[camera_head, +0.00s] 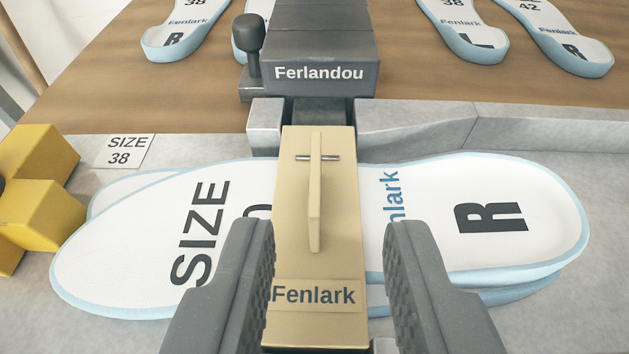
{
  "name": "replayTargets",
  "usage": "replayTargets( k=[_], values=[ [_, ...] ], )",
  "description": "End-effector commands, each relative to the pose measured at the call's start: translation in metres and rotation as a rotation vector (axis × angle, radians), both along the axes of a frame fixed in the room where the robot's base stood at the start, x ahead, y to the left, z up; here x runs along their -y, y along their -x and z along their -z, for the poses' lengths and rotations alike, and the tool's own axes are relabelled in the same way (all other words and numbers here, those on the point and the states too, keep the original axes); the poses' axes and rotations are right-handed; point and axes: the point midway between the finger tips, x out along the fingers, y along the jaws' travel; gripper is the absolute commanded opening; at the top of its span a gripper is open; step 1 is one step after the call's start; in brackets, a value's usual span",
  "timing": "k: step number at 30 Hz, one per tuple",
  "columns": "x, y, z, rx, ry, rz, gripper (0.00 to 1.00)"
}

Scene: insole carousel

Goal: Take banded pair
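A pair of white insoles with pale blue edges (150,250) lies stacked across the grey surface. The top one reads "SIZE", "Fenlark" and "R"; its number is mostly hidden. A tan band (318,255) marked "Fenlark" wraps around the middle of the pair, with a tan strip and a metal pin on it. My gripper (325,240) is open. I cannot tell whether the fingertips touch the insoles.
A grey device marked "Ferlandou" (318,73) with a dark knob (248,35) stands just behind the band. Yellow blocks (40,195) sit at the left beside a "SIZE 38" card (125,151). Several loose insoles (460,35) lie on the brown surface behind.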

Motion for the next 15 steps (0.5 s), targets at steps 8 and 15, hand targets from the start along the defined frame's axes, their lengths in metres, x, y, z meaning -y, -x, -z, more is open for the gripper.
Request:
replayTargets(
  k=[8, 15],
  values=[
    [-0.001, -0.013, 0.006, 0.0, 0.002, 0.0, 0.29],
    [-0.007, -0.04, 0.018, 0.001, 0.002, -0.001, 0.29]
  ],
)
